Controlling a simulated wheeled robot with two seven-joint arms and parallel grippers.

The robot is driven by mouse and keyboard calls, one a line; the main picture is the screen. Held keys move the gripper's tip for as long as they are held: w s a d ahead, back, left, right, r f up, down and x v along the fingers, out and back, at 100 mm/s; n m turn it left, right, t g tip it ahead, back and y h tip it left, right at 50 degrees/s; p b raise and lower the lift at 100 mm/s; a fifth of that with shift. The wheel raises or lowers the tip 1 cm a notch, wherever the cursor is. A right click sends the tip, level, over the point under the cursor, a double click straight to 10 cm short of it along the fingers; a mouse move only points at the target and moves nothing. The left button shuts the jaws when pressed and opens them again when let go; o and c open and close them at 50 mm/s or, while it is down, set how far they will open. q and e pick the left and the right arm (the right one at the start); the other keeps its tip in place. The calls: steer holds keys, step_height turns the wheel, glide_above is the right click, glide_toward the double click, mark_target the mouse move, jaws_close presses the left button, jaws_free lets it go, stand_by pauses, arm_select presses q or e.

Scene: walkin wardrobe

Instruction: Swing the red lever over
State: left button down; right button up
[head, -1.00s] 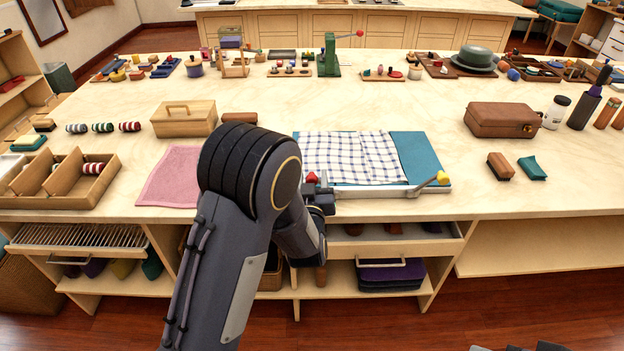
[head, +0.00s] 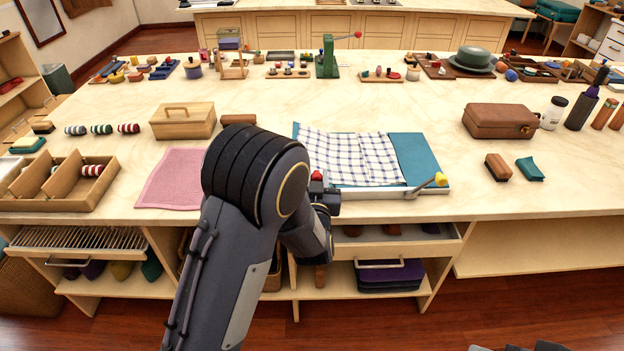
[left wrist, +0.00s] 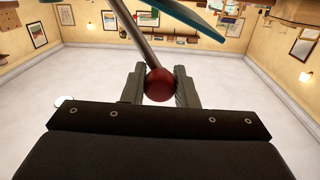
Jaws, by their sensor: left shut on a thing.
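The red lever shows as a round red knob (head: 317,176) at the left front of a teal board (head: 418,155), close to the table's front edge. In the left wrist view the dark red knob (left wrist: 160,84) sits between the two fingers, with a metal rod running up and left from it. My left gripper (head: 328,192) is shut on this knob; my arm hides part of the lever and its base in the head view.
A checked cloth (head: 350,157) lies on the board. A second lever with a yellow knob (head: 441,179) stands at the board's right front. A pink cloth (head: 172,178) lies left of my arm.

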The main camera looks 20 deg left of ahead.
arm_select(q)
steer(key=shift+w+d+f+m+g+y+p, duration=0.15)
steer(key=shift+w+d+m+p, duration=0.6)
steer(key=shift+d+m, duration=1.3)
steer(key=shift+w+d+f+m+g+y+p, duration=0.1)
steer(key=shift+w+d+m+p, duration=0.15)
steer(key=shift+d+m+p, duration=1.65)
steer(key=shift+w+d+f+m+g+y+p, duration=0.15)
steer(key=shift+w+d+m+p, duration=0.3)
steer(key=shift+d+m, duration=1.65)
steer(key=shift+a+m, duration=0.7)
steer(key=shift+m, duration=0.05)
steer(key=c, duration=1.1)
jaws_free()
steer(key=shift+c, duration=0.2)
steer(key=b+v, duration=0.1)
steer(key=v, duration=0.6)
steer(key=shift+s, duration=0.35)
